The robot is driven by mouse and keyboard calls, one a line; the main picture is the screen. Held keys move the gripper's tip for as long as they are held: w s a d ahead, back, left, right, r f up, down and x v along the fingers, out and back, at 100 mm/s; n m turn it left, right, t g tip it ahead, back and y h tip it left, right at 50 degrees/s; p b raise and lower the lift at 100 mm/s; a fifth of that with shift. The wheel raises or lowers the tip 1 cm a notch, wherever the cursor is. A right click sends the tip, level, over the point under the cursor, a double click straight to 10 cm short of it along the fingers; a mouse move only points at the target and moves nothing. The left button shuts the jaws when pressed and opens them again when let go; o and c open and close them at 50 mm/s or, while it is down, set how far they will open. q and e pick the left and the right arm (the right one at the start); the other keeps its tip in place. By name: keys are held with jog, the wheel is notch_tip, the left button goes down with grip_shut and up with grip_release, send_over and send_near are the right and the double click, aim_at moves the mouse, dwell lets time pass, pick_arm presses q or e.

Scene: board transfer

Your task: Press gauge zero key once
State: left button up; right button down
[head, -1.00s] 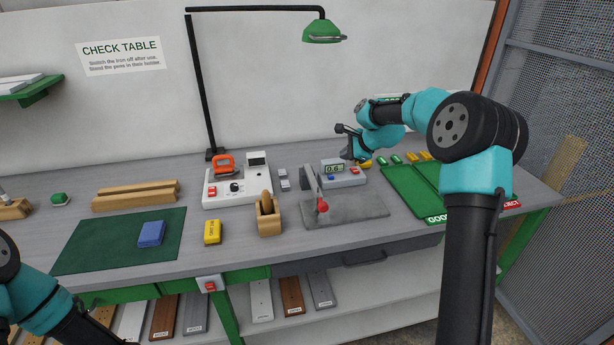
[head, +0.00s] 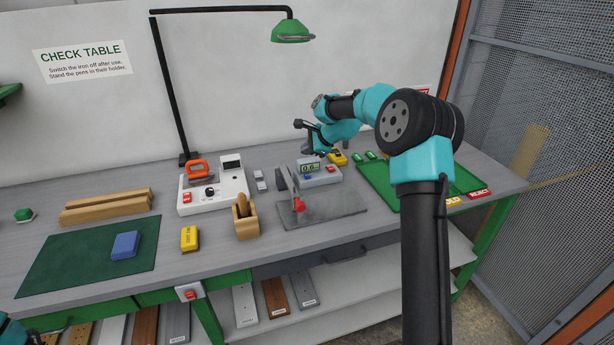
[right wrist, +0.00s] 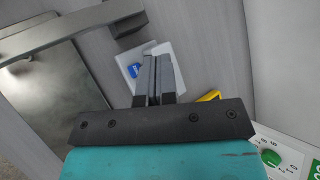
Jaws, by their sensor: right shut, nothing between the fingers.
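The gauge (head: 319,176) is a grey box on the table, with a lit display reading about 0.6, a red key (head: 331,168) and a blue key (head: 308,177). My right gripper (head: 322,153) is shut and empty, above and just behind the gauge. In the right wrist view the shut fingers (right wrist: 156,75) cover part of the pale gauge (right wrist: 176,51). The blue key (right wrist: 134,70) shows left of the fingers; the red key is hidden there. Contact cannot be told. Only a bit of my left arm shows at the lower left; its gripper is out of frame.
A grey plate with a red-knobbed lever (head: 299,204) stands in front of the gauge. A soldering station (head: 215,192) and a wooden tape holder (head: 246,218) are to the left. A yellow instrument (head: 338,158) lies behind; a green tray (head: 378,183) is to the right.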

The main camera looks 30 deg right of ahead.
aim_at(307, 176)
jog(key=shift+f, duration=3.5)
jog(key=shift+f, duration=0.15)
jog(key=shift+f, duration=0.25)
jog(key=shift+f, duration=0.5)
jog(key=shift+r, duration=0.95)
jog(key=shift+r, duration=2.45)
